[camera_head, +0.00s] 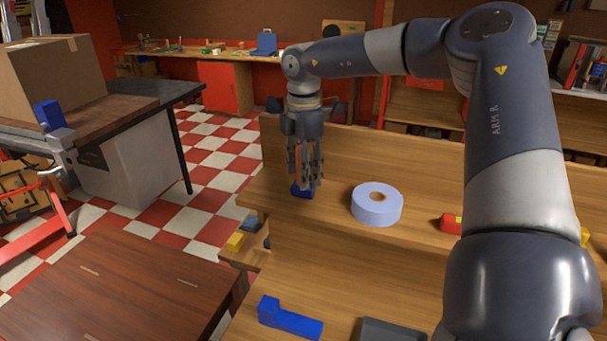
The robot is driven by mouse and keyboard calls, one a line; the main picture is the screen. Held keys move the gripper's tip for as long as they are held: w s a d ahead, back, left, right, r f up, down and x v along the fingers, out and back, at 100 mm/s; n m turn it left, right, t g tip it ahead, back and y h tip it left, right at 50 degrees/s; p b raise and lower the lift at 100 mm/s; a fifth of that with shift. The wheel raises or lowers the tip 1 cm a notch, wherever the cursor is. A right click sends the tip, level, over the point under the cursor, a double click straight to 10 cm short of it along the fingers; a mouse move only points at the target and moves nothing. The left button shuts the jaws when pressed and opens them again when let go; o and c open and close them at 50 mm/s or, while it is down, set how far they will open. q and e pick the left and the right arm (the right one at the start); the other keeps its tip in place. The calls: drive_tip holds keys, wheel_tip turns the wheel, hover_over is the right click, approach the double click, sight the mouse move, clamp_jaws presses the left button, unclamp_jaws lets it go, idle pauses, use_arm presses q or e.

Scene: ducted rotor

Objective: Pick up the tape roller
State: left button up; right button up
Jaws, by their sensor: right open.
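A pale lavender tape roll (363,211) with a brown core lies flat on the wooden shelf; it is the only thing in view that looks like tape. My right gripper (306,181) points down to the left of the roll, apart from it, with its fingers open. A small blue object (301,192) lies on the shelf right at the fingertips, partly hidden by them. I cannot tell whether the fingers touch it. My left gripper is out of view.
A red object (450,223) lies right of the roll, partly behind my right arm. A blue L-shaped piece (289,319) and a grey tray (392,331) are on the lower wooden surface. A cardboard box (48,78) stands at left. The shelf between gripper and roll is clear.

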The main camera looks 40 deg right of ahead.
drive_tip(key=shift+c, duration=1.4)
drive_tip(key=shift+a, duration=0.1)
clamp_jaws()
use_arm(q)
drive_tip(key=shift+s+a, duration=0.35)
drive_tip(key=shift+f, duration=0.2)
use_arm(e)
drive_tip(key=shift+r, duration=0.15)
